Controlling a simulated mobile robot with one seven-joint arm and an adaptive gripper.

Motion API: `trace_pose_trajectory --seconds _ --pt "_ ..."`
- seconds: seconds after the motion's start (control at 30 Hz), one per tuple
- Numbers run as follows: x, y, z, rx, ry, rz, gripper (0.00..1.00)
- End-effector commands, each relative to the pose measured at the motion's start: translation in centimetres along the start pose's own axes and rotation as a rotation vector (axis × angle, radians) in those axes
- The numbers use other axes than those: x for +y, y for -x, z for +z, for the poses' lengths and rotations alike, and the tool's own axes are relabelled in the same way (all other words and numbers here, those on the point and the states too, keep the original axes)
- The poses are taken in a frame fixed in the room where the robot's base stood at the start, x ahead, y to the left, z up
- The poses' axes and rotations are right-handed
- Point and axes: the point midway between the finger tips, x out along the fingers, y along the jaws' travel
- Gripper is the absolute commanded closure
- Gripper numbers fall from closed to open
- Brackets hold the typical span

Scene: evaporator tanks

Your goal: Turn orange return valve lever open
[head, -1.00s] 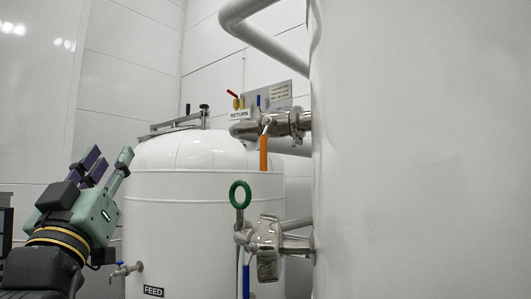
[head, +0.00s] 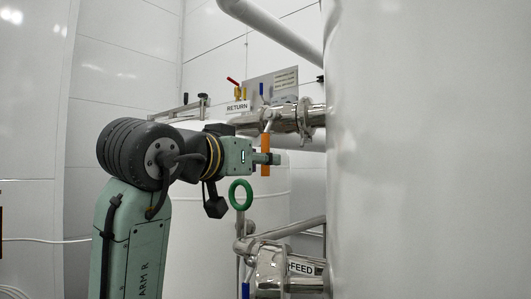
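The orange lever (head: 266,141) hangs straight down from the metal return valve (head: 270,121), below the RETURN sign (head: 237,107). The valve sits on a horizontal steel pipe leading to the large white tank at right. My gripper (head: 267,158) comes from the left and points right, level with the lower half of the lever. Its fingers cross in front of or around the lever, hiding a short stretch; orange shows above and below. Contact, and whether the fingers are closed on it, cannot be told.
A green ring handle (head: 240,194) stands just below my gripper, above the lower valve marked FEED (head: 300,268). The large white tank (head: 430,150) fills the right side. Red, yellow and blue small valves (head: 240,88) are above the return pipe. The left side is open.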

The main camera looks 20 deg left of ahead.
Motion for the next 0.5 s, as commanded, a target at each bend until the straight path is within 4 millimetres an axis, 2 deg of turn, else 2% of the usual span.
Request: trace_pose_trajectory --seconds 0.03,0.2,0.5 --pt "0.0 -0.8 -0.2 -0.001 0.001 0.0 0.66" --pt "0.0 -2.3 -0.1 0.0 0.001 0.0 0.66" --pt "0.0 -2.7 0.0 0.001 0.0 -0.001 0.66"
